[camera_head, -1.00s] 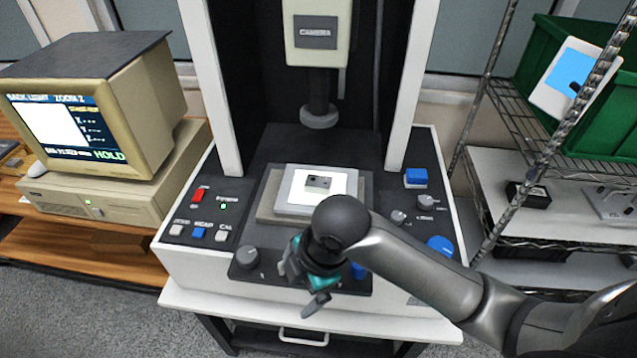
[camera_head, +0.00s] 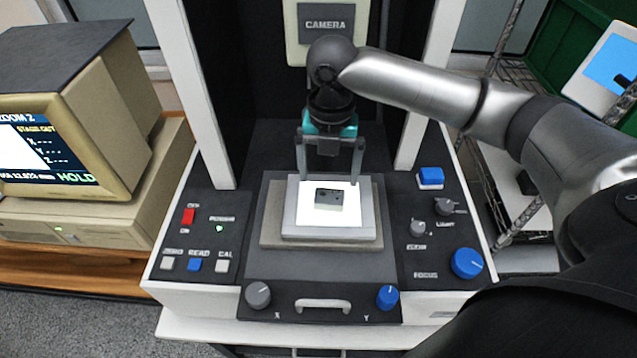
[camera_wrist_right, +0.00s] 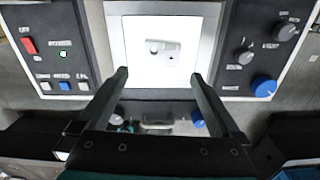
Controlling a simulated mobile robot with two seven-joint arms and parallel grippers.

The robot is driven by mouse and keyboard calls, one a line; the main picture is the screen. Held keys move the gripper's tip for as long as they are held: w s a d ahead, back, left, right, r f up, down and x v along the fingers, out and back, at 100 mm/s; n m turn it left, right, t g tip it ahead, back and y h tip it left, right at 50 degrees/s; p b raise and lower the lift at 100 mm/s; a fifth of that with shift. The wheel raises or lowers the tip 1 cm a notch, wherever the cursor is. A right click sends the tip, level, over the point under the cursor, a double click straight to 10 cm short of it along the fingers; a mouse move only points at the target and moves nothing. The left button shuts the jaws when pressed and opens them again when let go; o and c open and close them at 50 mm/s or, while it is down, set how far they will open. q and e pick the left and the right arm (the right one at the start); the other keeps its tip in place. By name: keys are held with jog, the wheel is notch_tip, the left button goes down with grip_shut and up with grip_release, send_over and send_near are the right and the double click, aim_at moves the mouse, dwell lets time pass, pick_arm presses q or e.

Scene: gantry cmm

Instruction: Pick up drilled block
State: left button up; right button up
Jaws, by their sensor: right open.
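The drilled block (camera_head: 329,196) is a small dark grey block with holes in its top. It lies on the bright white plate of the stage (camera_head: 270,228) in the middle of the measuring machine. In the right wrist view the block (camera_wrist_right: 163,47) shows pale, beyond the fingertips. My right gripper (camera_head: 330,182) is open and points down over the back part of the stage, its two fingers spread to either side of the block in the picture. Nothing is between the fingers (camera_wrist_right: 158,75). My left gripper is not in view.
The camera column (camera_head: 325,25) rises behind my right gripper, with white posts at both sides. Control panels with a red switch (camera_head: 188,216) and a blue focus knob (camera_head: 466,263) flank the stage. A monitor (camera_head: 60,130) stands at left and a wire shelf with a green bin (camera_head: 560,50) at right.

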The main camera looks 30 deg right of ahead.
aim_at(329, 202)
jog(key=f, duration=0.3)
jog(key=shift+s, duration=0.4)
notch_tip(329, 202, down, 3)
jog(key=shift+r, duration=0.2)
jog(key=shift+f, duration=0.7)
jog(key=shift+w, duration=0.1)
jog(key=c, duration=0.8)
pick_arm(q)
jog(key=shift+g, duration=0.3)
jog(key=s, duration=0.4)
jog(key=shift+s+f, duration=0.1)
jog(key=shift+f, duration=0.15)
pick_arm(e)
jog(key=c, duration=0.6)
